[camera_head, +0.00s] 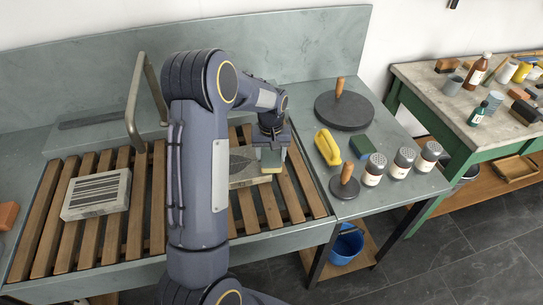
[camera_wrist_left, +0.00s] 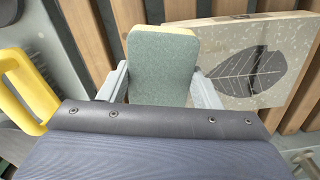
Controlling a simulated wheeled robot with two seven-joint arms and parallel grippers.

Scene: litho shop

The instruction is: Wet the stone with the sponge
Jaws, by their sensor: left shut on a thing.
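My left gripper (camera_head: 272,144) is shut on a sponge (camera_head: 270,159), green with a yellow layer. In the left wrist view the sponge (camera_wrist_left: 163,68) stands between the two fingers (camera_wrist_left: 161,88). A pale speckled stone with a dark leaf drawing (camera_head: 246,180) lies on the wooden slats, partly hidden by my arm. In the left wrist view the stone (camera_wrist_left: 288,72) is right beside and behind the sponge. The sponge is at the stone's right end in the head view; I cannot tell whether they touch. My right gripper is out of view.
A striped stone (camera_head: 97,194) lies on the slats at left, near a bent metal faucet (camera_head: 134,105). Right of the slats are a yellow-handled tool (camera_head: 327,147), a green block (camera_head: 361,146), shakers (camera_head: 403,162) and handled discs (camera_head: 344,187). A cluttered bench (camera_head: 450,103) stands further right.

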